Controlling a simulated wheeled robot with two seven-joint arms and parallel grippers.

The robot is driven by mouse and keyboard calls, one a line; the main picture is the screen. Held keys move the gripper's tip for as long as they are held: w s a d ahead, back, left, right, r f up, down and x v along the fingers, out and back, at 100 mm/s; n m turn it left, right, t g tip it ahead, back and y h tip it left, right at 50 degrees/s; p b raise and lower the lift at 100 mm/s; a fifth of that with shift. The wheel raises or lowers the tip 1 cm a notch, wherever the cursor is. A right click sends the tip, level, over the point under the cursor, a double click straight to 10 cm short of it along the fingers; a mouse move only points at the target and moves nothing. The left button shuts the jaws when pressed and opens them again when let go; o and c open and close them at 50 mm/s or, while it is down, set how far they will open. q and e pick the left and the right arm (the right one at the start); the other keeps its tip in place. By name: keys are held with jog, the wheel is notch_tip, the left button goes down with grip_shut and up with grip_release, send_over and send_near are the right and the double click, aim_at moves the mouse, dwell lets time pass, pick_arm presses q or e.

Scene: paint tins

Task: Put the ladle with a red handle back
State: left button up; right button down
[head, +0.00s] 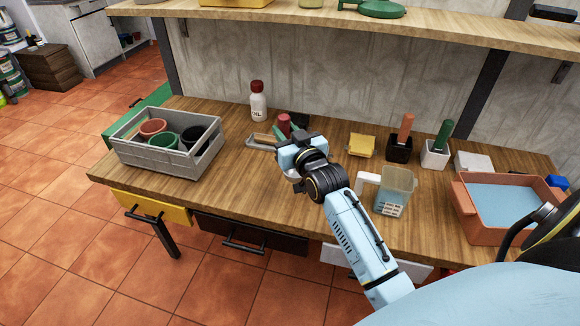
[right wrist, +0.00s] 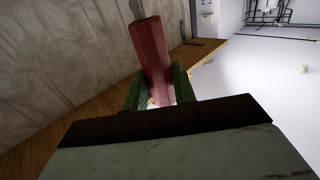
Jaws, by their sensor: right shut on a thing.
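The red handle (head: 284,121) of the ladle rises just beyond my right gripper (head: 284,137), left of the middle of the workbench. In the right wrist view the same red handle (right wrist: 155,58) stands between the green fingers of my right gripper (right wrist: 158,92), which is shut on it. A thin metal shaft shows at the handle's far end, and the ladle's bowl is hidden. A black holder (head: 399,150) with an orange-red handle in it and a white holder (head: 434,156) with a green handle stand at the back right. My left gripper is not in view.
A grey crate (head: 150,160) with several pots stands at the left. A shelf (head: 440,27) hangs above.

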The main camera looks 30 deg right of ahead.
jog(key=shift+f, duration=0.95)
notch_tip(320, 180, down, 4)
jog(key=shift+r+b, duration=0.25)
jog(key=shift+b, duration=0.05)
jog(key=shift+f, duration=0.2)
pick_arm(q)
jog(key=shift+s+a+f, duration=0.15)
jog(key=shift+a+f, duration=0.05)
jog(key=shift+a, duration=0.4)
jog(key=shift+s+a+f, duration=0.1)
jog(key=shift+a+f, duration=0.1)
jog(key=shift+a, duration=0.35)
